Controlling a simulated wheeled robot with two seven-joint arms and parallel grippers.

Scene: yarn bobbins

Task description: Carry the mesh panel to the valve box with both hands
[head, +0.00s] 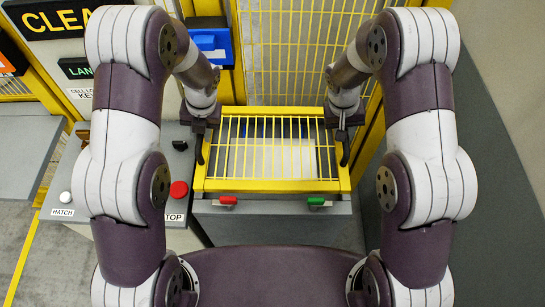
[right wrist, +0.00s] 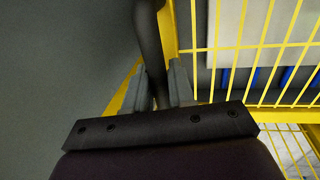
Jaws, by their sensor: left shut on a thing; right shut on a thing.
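The mesh panel (head: 272,186), a yellow frame with thin yellow bars, lies level between my two grippers in the head view. Its bars also show at the right of the right wrist view (right wrist: 253,47). My left gripper (head: 200,140) is shut on the dark handle at the panel's left side. My right gripper (head: 343,137) is shut on the dark handle (right wrist: 153,50) at its right side, between the grey fingers in the wrist view. Under the panel is a grey box (head: 270,222), apparently the valve box, with white and blue showing through the bars. I cannot tell whether panel and box touch.
A red piece (head: 228,200) and a green piece (head: 316,201) sit at the panel's front edge. A control console with a red button (head: 179,189) stands left. Yellow mesh fencing (head: 300,50) rises behind, with a blue holder (head: 211,44) on its post.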

